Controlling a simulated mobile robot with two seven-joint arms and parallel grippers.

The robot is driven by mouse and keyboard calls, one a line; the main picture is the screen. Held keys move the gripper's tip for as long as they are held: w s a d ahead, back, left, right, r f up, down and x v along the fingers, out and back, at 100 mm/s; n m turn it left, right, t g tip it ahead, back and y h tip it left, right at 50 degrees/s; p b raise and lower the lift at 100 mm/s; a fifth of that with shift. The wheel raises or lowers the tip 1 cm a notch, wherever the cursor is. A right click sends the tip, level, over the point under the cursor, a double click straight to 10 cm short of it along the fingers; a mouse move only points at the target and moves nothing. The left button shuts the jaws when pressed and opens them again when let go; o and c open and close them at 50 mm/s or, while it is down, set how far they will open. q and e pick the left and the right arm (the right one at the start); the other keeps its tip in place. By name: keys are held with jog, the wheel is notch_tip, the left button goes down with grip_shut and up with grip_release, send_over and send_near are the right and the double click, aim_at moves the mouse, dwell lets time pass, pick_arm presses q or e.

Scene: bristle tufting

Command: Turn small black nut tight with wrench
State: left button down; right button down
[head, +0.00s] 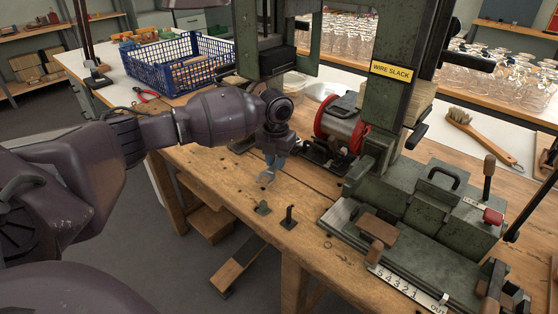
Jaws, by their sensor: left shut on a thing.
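My left gripper (275,161) comes in from the left and points down over the front part of the wooden bench. Its bluish fingers are shut on a small grey metal tool, which looks like the wrench (266,179). The wrench's head hangs below the fingertips, close to the bench top; whether it touches anything is too small to tell. Two small dark fittings stand on the bench just in front of it: a low one (263,208) and a taller upright one (288,217). I cannot make out the small black nut for certain. My right gripper is not in view.
A green machine with a "WIRE SLACK" label (391,71) and a red-flanged wire spool (341,131) stands right of the gripper. A blue crate (181,68) and red-handled pliers (146,95) lie behind. A brush (482,136) lies at right. The bench's front edge is near.

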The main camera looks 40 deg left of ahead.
pick_arm(q)
jog(key=shift+a, duration=0.15)
jog(key=shift+s+a+m, duration=0.1)
jog(key=shift+a+m, duration=0.5)
jog(key=shift+m, duration=0.1)
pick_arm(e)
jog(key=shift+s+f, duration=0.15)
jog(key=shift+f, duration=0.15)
pick_arm(q)
jog(key=shift+a+m+b, duration=0.4)
jog(key=shift+a+m, duration=0.2)
jog(key=shift+a, duration=0.15)
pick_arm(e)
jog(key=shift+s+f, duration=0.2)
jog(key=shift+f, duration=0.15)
pick_arm(q)
jog(key=shift+a+m, duration=0.5)
jog(key=shift+a, duration=0.2)
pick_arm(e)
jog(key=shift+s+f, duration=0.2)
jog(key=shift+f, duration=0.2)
pick_arm(q)
jog(key=shift+b, duration=0.3)
jog(key=shift+a+m, duration=0.6)
jog(key=shift+a, duration=0.05)
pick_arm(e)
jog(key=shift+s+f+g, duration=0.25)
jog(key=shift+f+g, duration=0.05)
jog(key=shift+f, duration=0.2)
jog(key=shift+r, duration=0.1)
